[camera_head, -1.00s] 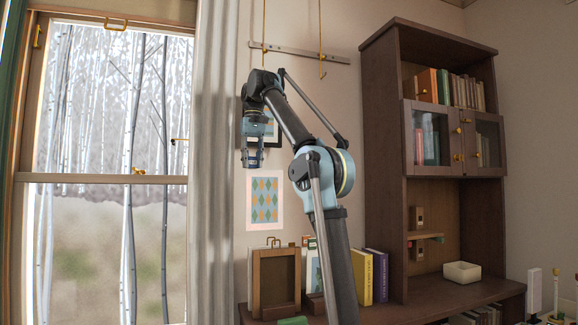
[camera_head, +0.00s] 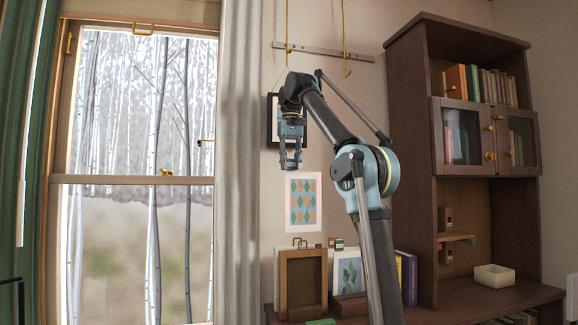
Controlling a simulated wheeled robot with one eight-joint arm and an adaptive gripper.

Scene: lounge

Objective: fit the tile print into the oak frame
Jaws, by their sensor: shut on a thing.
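The tile print (camera_head: 303,203) is a pale sheet with blue and orange diamonds. It hangs upright below my gripper (camera_head: 290,166), which is shut on its top edge, left of the middle. The oak frame (camera_head: 283,285) stands upright on the low cabinet top, with a brown panel inside its border. The print is above the frame and apart from it; their distance in depth is hard to judge. The fingertips hide a small part of the print's top edge.
A framed leaf print (camera_head: 348,268) stands right of the oak frame, partly behind my arm. Books (camera_head: 409,277) and a cream box (camera_head: 494,276) are farther right. A dark frame (camera_head: 271,120) hangs behind my gripper. The curtain (camera_head: 238,200) is close on the left.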

